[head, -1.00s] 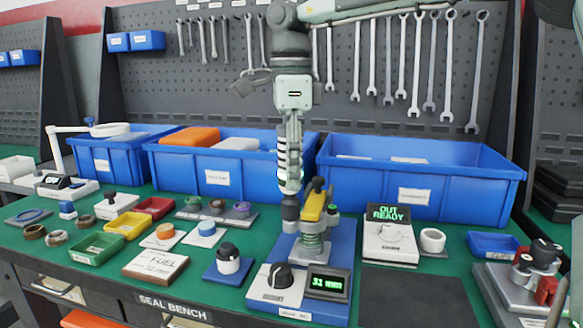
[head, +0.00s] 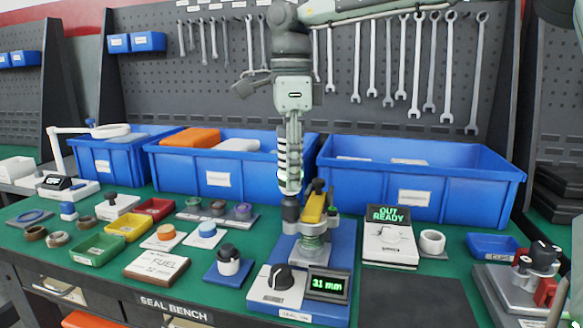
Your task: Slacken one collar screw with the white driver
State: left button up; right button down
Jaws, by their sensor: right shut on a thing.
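My right gripper (head: 290,188) points straight down over the blue test press (head: 340,262). Its fingers are closed on a dark round knob (head: 291,209) at the press's back left; the fingers hide the top of it. The press has a yellow lever (head: 314,207), a green spring under it, a black dial (head: 280,278) and a display (head: 328,285) reading 31 mm. A black-topped white piece (head: 229,262) stands on a blue base left of the press. I cannot make out a white driver or a collar screw for certain. My left gripper is out of view.
Blue bins (head: 415,195) line the back below hanging wrenches. A box with an OUT READY sign (head: 389,214) stands right of the press. A metal fixture with red parts (head: 535,275) is at far right. Small trays (head: 97,250) and rings crowd the left. A dark mat (head: 415,303) is bare.

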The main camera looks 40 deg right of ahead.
dwell(0.3)
jog(key=shift+d+r+p, duration=0.1)
jog(key=shift+r+p, duration=0.25)
jog(key=shift+r, duration=3.2)
